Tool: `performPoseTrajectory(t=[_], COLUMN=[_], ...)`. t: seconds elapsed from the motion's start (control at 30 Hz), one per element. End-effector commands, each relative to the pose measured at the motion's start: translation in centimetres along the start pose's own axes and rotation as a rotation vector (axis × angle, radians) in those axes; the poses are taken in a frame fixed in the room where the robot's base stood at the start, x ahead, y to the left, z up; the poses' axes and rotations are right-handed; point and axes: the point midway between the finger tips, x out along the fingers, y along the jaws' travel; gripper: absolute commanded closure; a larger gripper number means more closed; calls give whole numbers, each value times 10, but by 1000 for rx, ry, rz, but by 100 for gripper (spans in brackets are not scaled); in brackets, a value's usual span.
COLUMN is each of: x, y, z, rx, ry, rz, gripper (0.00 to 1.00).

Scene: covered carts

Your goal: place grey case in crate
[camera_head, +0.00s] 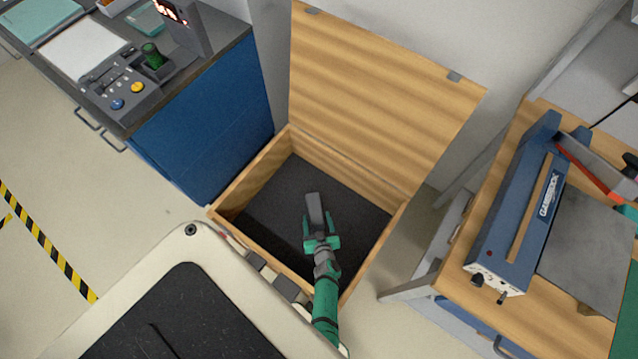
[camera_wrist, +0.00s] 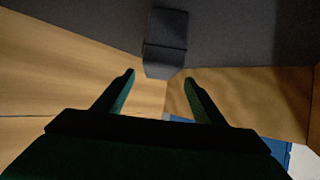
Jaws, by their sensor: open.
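The grey case (camera_head: 315,208) is a small dark grey block inside the wooden crate (camera_head: 240,187), seen against its dark floor. It also shows in the wrist view (camera_wrist: 166,40), just beyond my fingertips and between their lines. My gripper (camera_head: 320,222) reaches down into the crate with green fingers spread apart. In the wrist view my gripper (camera_wrist: 159,77) has nothing between its fingers. The case looks free of both fingers. Whether it rests flat on the crate floor or is slightly above it, I cannot tell.
The crate's hinged lid (camera_head: 375,90) stands open at the back. A blue cabinet (camera_head: 205,130) with a control box (camera_head: 122,92) is at the left. A wooden bench (camera_head: 455,262) with a blue machine (camera_head: 520,215) is at the right. The crate floor around the case is clear.

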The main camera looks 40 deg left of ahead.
Motion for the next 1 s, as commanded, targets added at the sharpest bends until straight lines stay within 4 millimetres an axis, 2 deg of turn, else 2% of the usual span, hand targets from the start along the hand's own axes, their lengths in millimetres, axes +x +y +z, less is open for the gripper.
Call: performPoseTrajectory(t=[0.2, 0.4, 1.0], x=[-32, -50, -55], y=[0, 0, 0], z=[1, 1, 0], rx=[-2, -1, 0], ry=[-1, -1, 0], rz=[0, 0, 0], gripper=[36, 36, 36])
